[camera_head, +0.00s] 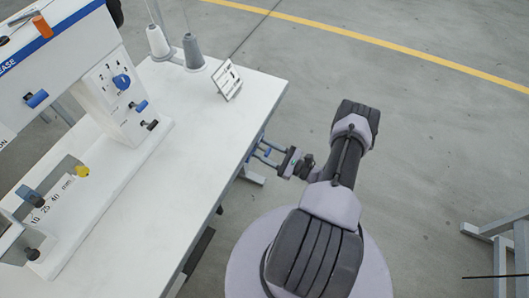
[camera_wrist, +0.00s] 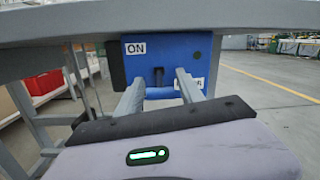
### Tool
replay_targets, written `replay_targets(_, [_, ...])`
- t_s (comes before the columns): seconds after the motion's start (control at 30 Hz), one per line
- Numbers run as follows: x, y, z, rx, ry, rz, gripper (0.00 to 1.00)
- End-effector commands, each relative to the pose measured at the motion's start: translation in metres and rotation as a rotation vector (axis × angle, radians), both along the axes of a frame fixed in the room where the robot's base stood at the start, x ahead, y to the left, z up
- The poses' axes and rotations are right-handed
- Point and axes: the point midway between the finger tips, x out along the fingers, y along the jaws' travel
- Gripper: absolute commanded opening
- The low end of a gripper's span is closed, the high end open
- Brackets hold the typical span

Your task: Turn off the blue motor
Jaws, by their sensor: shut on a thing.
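The blue motor switch box (camera_wrist: 175,55) hangs under the table edge in the wrist view. It has a white ON label (camera_wrist: 135,48) at its upper left and a dark slot in its face. A second white label at lower right is mostly hidden by my right finger, so I cannot read it. A blue switch bar (camera_wrist: 160,93) lies crosswise below the slot. My gripper (camera_wrist: 158,88) is shut on this bar, one finger at each end. In the head view my gripper (camera_head: 266,152) is at the table's right edge, where only small blue parts show.
Grey table legs and a red bin (camera_wrist: 45,83) show at left in the wrist view.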

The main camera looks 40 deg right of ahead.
Motion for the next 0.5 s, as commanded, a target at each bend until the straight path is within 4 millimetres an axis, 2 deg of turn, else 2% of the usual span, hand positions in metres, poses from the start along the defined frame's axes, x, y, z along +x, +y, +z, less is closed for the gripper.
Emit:
replay_targets(0.03, [-0.0003, 0.0011, -0.0076, 0.008, -0.013, 0.001, 0.04])
replay_targets(0.33, [-0.0006, 0.0015, -0.0028, 0.014, -0.026, 0.003, 0.04])
replay_targets(0.37, [-0.0006, 0.0015, -0.0028, 0.014, -0.026, 0.003, 0.5])
replay_targets(0.43, [-0.0005, 0.0013, -0.0027, 0.013, -0.025, 0.002, 0.64])
replay_targets(0.5, [-0.0004, 0.0011, -0.0026, 0.013, -0.025, 0.002, 0.65])
